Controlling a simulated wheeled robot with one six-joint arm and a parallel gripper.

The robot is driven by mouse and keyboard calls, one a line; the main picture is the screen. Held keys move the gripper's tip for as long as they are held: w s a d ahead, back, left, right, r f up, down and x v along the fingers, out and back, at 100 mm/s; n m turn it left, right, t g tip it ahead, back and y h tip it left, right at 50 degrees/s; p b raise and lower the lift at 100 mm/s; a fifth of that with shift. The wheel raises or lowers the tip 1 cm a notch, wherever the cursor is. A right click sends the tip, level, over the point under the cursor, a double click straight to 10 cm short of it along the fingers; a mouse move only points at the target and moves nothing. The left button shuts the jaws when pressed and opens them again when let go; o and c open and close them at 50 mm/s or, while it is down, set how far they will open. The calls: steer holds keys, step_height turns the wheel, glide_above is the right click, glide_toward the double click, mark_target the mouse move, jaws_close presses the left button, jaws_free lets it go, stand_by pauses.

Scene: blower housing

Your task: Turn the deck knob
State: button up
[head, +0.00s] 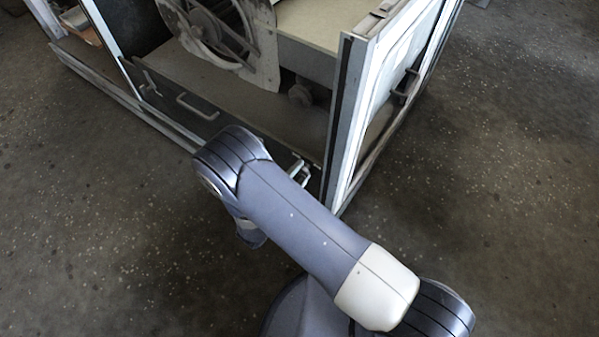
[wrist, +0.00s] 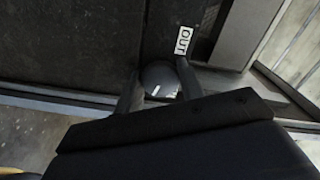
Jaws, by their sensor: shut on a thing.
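The deck knob (wrist: 159,82) is a round grey knob with a short white mark, seen in the wrist view beside a dark panel. My gripper (wrist: 160,84) is shut on it, with one finger on each side of the knob. In the head view my own arm covers the area, so the knob and the gripper's fingers are hidden there.
The blower housing's metal frame (head: 346,110) rises close to the right of my arm. A wheel (head: 205,28) sits inside the housing. A low front panel with a handle (head: 197,107) runs along the left. Open speckled floor (head: 100,230) lies in front.

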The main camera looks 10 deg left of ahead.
steer(key=shift+f+n, duration=0.1)
steer(key=shift+n, duration=0.2)
steer(key=o, duration=1)
steer(key=p+v, duration=0.1)
steer(key=v, duration=1)
steer(key=shift+w+d, duration=0.15)
steer(key=b+x, duration=0.1)
steer(key=x, duration=0.9)
steer(key=shift+w+d, duration=0.1)
steer(key=shift+w, duration=0.2)
